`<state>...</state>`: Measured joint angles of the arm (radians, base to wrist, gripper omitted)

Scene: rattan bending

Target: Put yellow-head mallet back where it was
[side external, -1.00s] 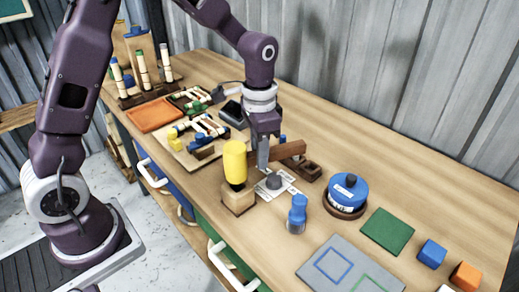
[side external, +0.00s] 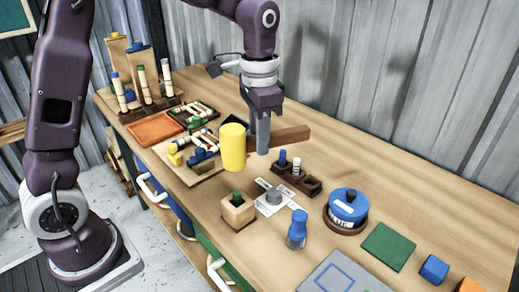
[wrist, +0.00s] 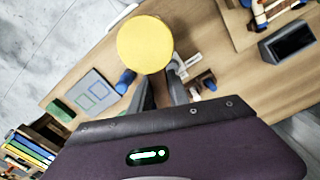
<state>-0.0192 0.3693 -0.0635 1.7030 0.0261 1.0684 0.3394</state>
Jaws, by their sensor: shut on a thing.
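The yellow-head mallet (side external: 232,147) hangs in the air above the bench, with its yellow head to the left and its brown handle running to the right. My gripper (side external: 263,150) is shut on the handle, close to the head. The yellow head also shows in the wrist view (wrist: 145,45), in front of my fingers, where it hides part of the bench. Below the head stands a pale wooden block (side external: 238,212) with a green peg top (side external: 238,197) in its hole. The mallet is clear of the block.
A grey knob (side external: 274,196) on a white cross, a dark peg rack (side external: 296,178), a blue bottle (side external: 297,232) and a blue lidded pot (side external: 348,207) stand nearby. An orange tray (side external: 157,128) lies at the back left. The bench's right back is clear.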

